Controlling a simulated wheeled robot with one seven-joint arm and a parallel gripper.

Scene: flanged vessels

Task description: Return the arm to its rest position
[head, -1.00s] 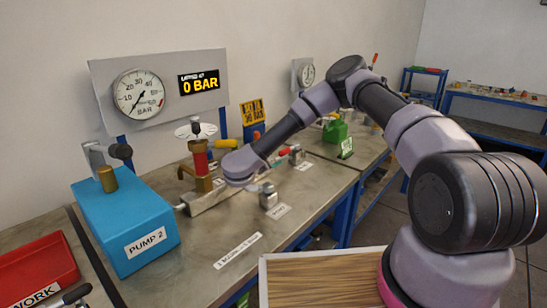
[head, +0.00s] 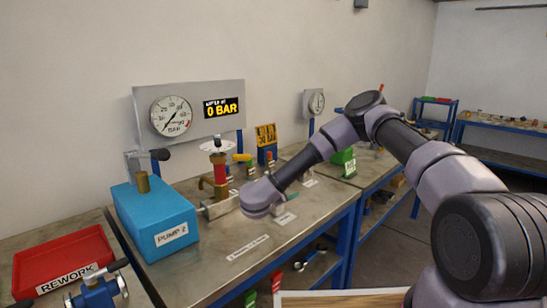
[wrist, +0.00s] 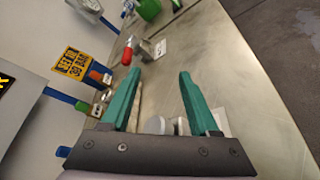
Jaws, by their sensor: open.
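My gripper (wrist: 158,95) shows in the wrist view with its two green fingers spread apart and nothing between them. The steel bench top (wrist: 225,70) lies beyond the fingers. In the head view my arm reaches from the right over the bench (head: 225,265), bent at a raised elbow. Its rounded end link hangs in front of the brass valve fitting with a red sleeve (head: 220,175).
A yellow sign (head: 266,135) and green object (head: 343,160) stand farther back. Open floor (head: 395,235) lies at right.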

